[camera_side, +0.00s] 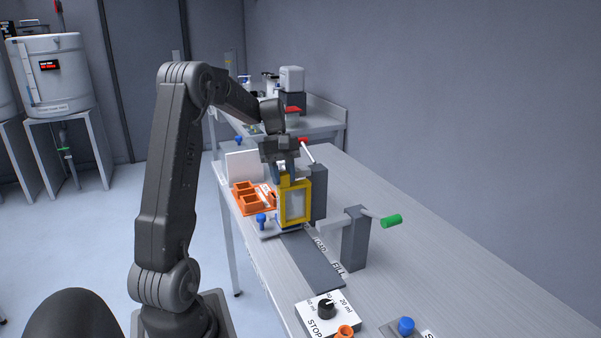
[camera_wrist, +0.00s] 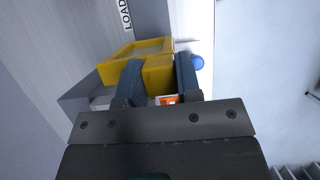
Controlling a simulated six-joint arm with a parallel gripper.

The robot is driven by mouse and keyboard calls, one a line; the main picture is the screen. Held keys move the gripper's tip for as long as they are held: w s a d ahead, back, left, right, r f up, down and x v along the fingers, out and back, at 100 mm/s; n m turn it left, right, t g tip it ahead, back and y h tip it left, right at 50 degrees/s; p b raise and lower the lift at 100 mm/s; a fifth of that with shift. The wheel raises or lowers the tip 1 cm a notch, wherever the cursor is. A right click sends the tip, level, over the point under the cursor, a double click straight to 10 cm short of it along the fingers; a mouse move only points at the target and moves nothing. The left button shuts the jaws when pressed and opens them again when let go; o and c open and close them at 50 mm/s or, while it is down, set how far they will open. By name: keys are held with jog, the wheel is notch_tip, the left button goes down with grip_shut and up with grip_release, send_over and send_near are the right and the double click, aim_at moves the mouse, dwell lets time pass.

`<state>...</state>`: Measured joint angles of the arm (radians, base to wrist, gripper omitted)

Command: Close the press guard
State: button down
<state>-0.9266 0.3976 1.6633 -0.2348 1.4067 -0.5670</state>
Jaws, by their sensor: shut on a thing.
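The press guard (camera_side: 282,202) is a yellow frame with a pale see-through panel, standing upright in front of the dark grey press column (camera_side: 319,192). My gripper (camera_side: 284,176) comes down from above onto the guard's upper part. In the wrist view the guard (camera_wrist: 125,62) shows close up, and my gripper's two blue-grey fingers (camera_wrist: 158,78) stand on either side of a yellow block on it, shut on it. What lies behind the panel is mostly hidden. A lever with a red knob (camera_side: 302,141) rises behind my gripper.
Orange trays (camera_side: 248,195) and a white panel (camera_side: 244,165) stand left of the press. A dark strip (camera_side: 314,262) marked LOAD and FILL runs forward, past a post with a green handle (camera_side: 391,221). A dial box (camera_side: 327,312) sits in front. The bench's right side is clear.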

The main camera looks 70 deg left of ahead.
jog(key=shift+s, duration=0.45)
jog(key=c, duration=0.8)
grip_release()
jog(key=v, duration=1.3)
jog(key=shift+r, duration=0.35)
jog(key=shift+a, duration=0.1)
